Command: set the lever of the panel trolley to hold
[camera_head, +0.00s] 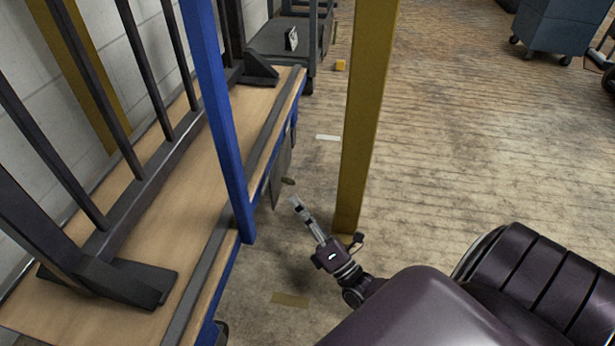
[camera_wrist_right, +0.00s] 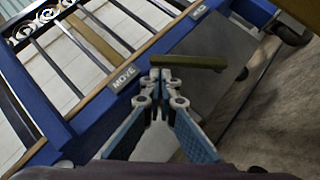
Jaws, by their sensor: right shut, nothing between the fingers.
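The panel trolley (camera_head: 262,142) stands at the left in the head view, with a wooden deck and blue frame. Its lever (camera_wrist_right: 188,62) is a short olive-brown bar in the right wrist view; its end shows small in the head view (camera_head: 288,181). A "MOVE" label (camera_wrist_right: 124,77) is on the blue rail left of the lever. A second label (camera_wrist_right: 199,12), too small to read surely, is farther along the rail. My right gripper (camera_wrist_right: 160,76) is shut and empty, its tips close to the lever's left end; contact cannot be told. My left gripper is not in view.
A yellow post (camera_head: 365,120) stands just beyond my right gripper. A grey cart (camera_head: 285,40) is behind, and a blue cabinet (camera_head: 555,28) is at the far right.

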